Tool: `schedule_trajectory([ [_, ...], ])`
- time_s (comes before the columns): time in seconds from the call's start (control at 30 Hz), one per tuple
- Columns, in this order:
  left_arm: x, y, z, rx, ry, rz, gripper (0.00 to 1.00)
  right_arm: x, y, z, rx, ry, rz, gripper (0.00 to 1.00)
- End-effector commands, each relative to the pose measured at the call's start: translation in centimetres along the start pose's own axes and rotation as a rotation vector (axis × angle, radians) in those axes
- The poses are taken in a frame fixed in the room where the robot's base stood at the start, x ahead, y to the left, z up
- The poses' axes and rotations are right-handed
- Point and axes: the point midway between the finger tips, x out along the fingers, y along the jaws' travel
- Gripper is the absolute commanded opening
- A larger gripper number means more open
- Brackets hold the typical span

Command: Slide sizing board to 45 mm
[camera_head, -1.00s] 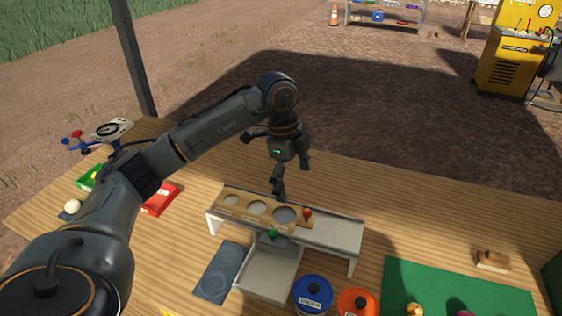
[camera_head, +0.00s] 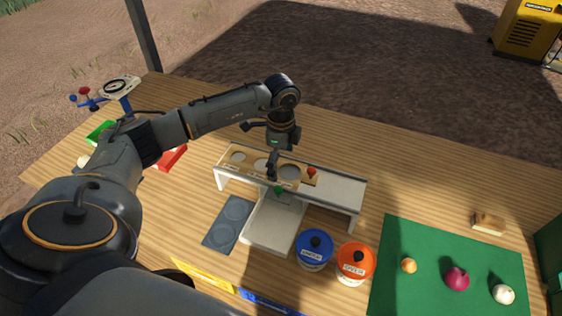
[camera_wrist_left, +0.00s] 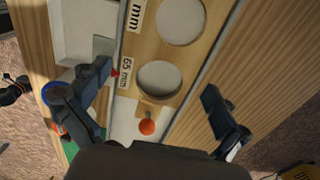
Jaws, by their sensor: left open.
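The sizing board (camera_head: 265,165) is a light wooden strip with round holes, lying in a white raised stand (camera_head: 340,190). An orange-red knob (camera_head: 312,171) stands at its right end. In the left wrist view the board (camera_wrist_left: 150,45) shows a "65 mm" label beside the hole nearest the orange knob (camera_wrist_left: 147,127). A red pointer tip (camera_wrist_left: 115,72) is near that label. My left gripper (camera_wrist_left: 157,80) is open and empty above the board, its fingers to either side of it. In the head view it hides part of the board. My right gripper is out of view.
A green knob (camera_head: 278,190) is at the stand's front, above a light tray (camera_head: 270,228). A green mat (camera_head: 430,270) with onions lies at right. The table behind the stand is clear.

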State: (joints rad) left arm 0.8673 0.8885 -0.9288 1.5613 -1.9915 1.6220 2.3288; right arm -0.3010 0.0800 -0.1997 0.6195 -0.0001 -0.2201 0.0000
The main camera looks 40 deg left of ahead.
Motion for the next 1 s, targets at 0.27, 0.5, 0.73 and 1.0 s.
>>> schedule_trajectory([
  [0.27, 1.4, 0.0, 0.0, 0.001, -0.001, -0.001, 1.00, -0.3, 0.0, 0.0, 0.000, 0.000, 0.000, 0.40],
  [0.5, 1.4, 0.0, 0.0, 0.001, 0.000, -0.001, 0.92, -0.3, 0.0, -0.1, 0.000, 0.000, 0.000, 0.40],
  [0.73, 1.4, 0.0, 0.0, 0.001, 0.000, -0.001, 0.45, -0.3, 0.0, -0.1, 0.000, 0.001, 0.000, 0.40],
  [1.0, 1.5, 0.0, 0.0, 0.000, -0.001, -0.001, 0.00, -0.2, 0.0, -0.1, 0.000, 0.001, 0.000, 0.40],
])
